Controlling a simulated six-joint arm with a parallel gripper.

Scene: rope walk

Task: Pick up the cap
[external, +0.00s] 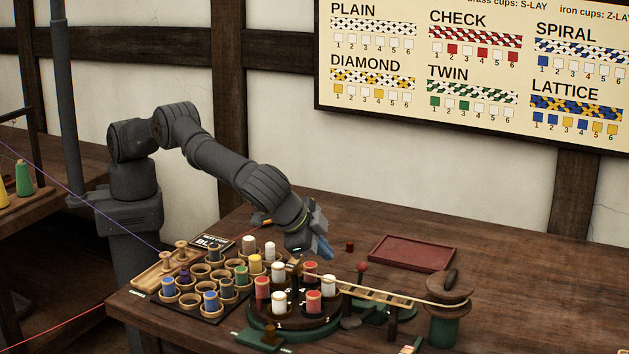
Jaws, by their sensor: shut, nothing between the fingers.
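My gripper (323,250) is shut and empty, with its bluish fingertips pointing down and to the right above the back of the round green stand (255,325). A small dark red cylinder (350,246) stands upright on the table a short way right of the fingertips, apart from them. It may be the cap, but it is too small to be sure. The far side of the stand is partly hidden behind bobbins.
Red and white bobbins (313,301) stand on the green stand. A tray of cups with coloured bobbins (210,300) is to its left.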

